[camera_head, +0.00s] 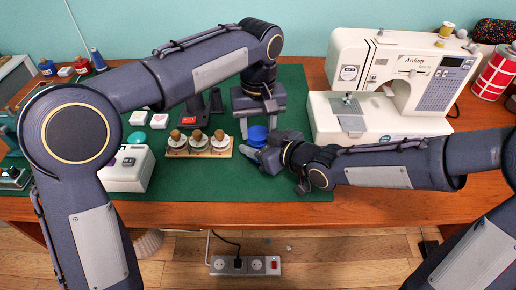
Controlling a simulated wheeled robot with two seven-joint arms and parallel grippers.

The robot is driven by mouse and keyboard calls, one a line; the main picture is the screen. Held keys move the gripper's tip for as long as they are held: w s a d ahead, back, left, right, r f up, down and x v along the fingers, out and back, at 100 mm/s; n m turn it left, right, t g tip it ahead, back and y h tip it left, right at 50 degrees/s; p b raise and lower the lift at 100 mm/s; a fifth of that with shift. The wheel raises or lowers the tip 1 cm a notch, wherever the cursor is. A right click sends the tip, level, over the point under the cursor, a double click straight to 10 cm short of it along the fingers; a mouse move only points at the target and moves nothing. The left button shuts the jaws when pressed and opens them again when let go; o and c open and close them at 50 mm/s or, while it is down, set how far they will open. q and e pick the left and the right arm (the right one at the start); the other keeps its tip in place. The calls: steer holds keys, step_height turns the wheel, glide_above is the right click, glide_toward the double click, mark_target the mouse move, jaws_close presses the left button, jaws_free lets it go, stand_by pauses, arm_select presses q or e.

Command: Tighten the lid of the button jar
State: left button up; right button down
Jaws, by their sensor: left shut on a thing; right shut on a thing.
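The button jar's blue lid (257,133) shows on the green mat, between my two grippers. My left gripper (258,126) comes down from above, with its fingers on either side of the lid, shut on it. My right gripper (262,154) reaches in low from the right and is shut on the jar under the lid. The jar's body is almost wholly hidden by the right gripper, so I cannot see how the lid sits on the rim.
A white sewing machine (385,92) stands close on the right. A wooden rack (199,150) with several wooden-topped things is just left of the jar. A white box (128,169) is further left. The green mat (210,187) is bare in front.

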arm_select(q)
steer(key=shift+m, duration=1.1)
steer(key=o, duration=1.1)
steer(key=shift+r, duration=2.3)
steer(key=shift+c, duration=0.4)
